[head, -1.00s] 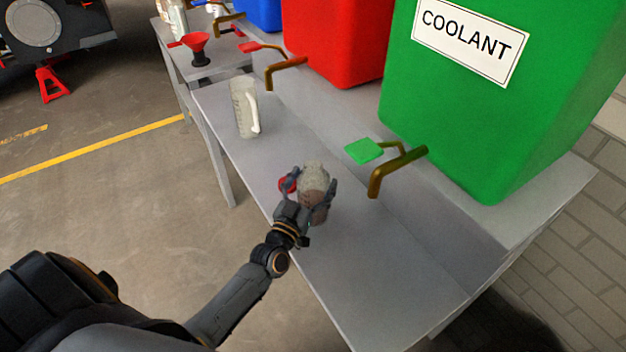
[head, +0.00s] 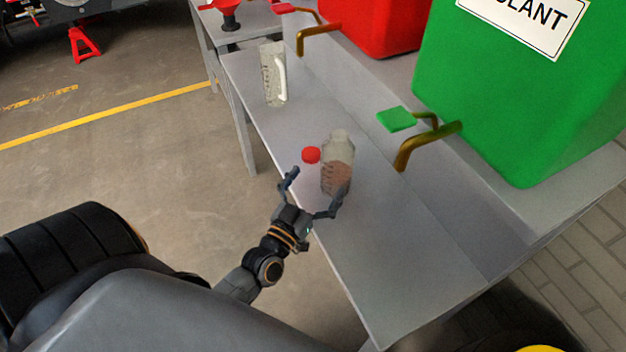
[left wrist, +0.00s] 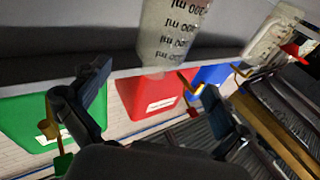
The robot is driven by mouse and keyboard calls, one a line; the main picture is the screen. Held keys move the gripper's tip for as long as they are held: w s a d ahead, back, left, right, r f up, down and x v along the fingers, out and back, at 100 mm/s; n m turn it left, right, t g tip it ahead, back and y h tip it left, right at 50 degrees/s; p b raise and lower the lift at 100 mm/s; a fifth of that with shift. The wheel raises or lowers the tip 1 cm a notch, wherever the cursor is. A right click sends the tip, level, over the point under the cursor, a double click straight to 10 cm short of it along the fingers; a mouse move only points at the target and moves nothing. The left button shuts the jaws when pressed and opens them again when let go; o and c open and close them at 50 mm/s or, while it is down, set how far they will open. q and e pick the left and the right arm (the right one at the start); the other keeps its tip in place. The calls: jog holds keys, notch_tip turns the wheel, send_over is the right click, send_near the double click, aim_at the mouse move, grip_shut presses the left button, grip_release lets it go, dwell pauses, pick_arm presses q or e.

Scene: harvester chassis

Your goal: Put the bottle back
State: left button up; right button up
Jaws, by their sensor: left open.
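A clear bottle (head: 337,165) with brownish contents in its lower part stands upright on the grey bench (head: 400,265). A red cap (head: 311,155) sits just to its left. My left gripper (head: 314,189) is open and empty at the bench's front edge, its fingers spread in front of the bottle and apart from it. In the left wrist view the bottle (left wrist: 172,35) appears upside down with "ml" markings, beyond the open left gripper (left wrist: 155,85). My right gripper is not in view.
A green coolant tank (head: 520,90) with a brass tap (head: 425,145) stands behind the bench, with a red tank (head: 375,25) farther left. A translucent measuring jug (head: 272,75) stands farther along the bench. The bench's near end is clear.

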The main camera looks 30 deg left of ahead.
pick_arm(q)
jog(key=shift+s+f, duration=0.15)
jog(key=shift+s, duration=1)
